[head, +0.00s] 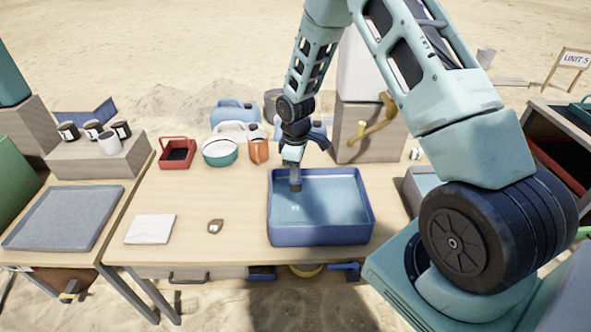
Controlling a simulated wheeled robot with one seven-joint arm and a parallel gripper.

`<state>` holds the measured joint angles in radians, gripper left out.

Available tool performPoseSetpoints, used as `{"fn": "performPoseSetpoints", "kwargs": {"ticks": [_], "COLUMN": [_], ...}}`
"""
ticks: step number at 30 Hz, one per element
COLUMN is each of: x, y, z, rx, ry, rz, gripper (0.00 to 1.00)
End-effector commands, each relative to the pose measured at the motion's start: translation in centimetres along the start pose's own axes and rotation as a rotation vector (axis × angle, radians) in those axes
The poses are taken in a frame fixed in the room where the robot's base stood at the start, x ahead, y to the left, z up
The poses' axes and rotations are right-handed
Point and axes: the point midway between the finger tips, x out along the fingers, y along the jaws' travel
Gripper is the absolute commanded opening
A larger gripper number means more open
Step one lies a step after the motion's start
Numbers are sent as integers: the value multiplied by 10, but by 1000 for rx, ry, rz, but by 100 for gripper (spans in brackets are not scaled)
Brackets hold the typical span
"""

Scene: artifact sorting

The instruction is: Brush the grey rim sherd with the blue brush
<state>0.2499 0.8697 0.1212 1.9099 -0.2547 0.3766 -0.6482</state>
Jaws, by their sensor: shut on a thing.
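My gripper (294,178) points down over the left part of a blue basin (320,238) that appears to hold water. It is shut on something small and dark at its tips. I cannot tell whether this is the blue brush, or whether it touches the water. A small reddish-brown sherd (215,226) with a pale mark lies flat on the wooden table, left of the basin and apart from my gripper.
A folded white cloth (150,229) lies left of the sherd. A red tray (177,154), a teal-banded bowl (220,153) and an orange container (259,151) stand at the back. A grey tray (65,217) is on the left table. The table around the sherd is clear.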

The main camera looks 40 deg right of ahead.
Motion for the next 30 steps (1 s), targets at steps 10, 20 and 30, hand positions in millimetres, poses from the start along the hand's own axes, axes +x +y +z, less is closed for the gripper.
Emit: {"fn": "performPoseSetpoints", "kwargs": {"ticks": [10,20,30], "x": [1,17,54], "y": [0,2,8], "z": [0,0,-2], "rx": [0,0,1], "ry": [0,0,0], "rz": [0,0,-1], "gripper": [4,4,4]}}
